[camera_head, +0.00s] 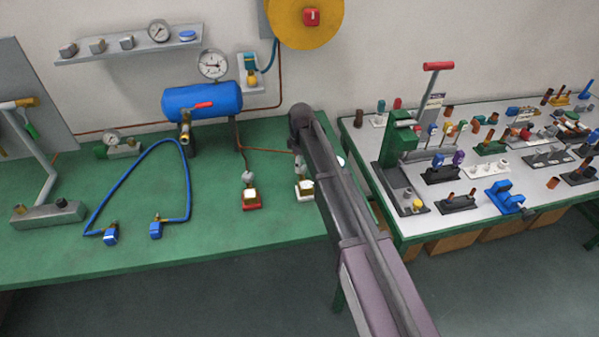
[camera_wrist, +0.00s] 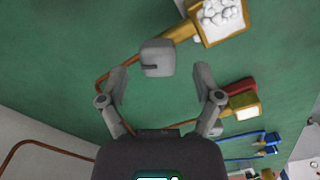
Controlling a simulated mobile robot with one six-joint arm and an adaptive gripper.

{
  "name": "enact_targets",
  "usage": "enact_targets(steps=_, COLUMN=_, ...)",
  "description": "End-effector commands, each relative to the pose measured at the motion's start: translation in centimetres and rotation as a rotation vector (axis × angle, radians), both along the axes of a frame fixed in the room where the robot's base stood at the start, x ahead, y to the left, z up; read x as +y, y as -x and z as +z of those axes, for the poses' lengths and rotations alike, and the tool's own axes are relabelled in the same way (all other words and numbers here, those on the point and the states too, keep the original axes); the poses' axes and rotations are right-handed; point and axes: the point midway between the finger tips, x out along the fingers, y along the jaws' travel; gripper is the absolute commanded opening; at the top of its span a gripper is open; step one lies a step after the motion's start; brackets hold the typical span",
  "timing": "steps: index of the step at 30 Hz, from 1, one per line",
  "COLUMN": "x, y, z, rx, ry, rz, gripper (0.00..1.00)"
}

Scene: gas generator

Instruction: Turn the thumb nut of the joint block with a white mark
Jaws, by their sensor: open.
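In the wrist view my gripper (camera_wrist: 160,78) is open, its two fingers spread apart. A grey rounded thumb nut (camera_wrist: 157,57) with a dark slot shows just beyond and between the fingertips; I see no finger touching it. A brass stem joins it to a brass joint block with a lumpy white top (camera_wrist: 221,18), at the upper edge. A second joint block (camera_wrist: 242,106) with a pale top and red base lies to the right. In the head view the white-based block (camera_head: 304,190) stands beside my arm, and the red-based block (camera_head: 251,198) is left of it. My arm hides the gripper there.
The green bench (camera_head: 140,270) has free room at its front. A blue tank (camera_head: 202,101) with gauge and a blue hose (camera_head: 128,175) stand left of the blocks. Copper pipe (camera_head: 262,149) runs near them. A crowded parts table (camera_head: 440,228) stands right.

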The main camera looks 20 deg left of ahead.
Motion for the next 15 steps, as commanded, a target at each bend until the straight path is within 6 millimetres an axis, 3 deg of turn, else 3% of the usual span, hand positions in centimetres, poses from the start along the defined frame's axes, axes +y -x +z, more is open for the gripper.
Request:
enact_targets(steps=6, x=0.0, y=0.0, z=-1.6, rx=0.0, ry=0.0, rz=0.0, gripper=0.83)
enact_targets(steps=15, x=0.0, y=0.0, z=-2.1, rx=0.0, ry=0.0, rz=0.0, gripper=0.83)
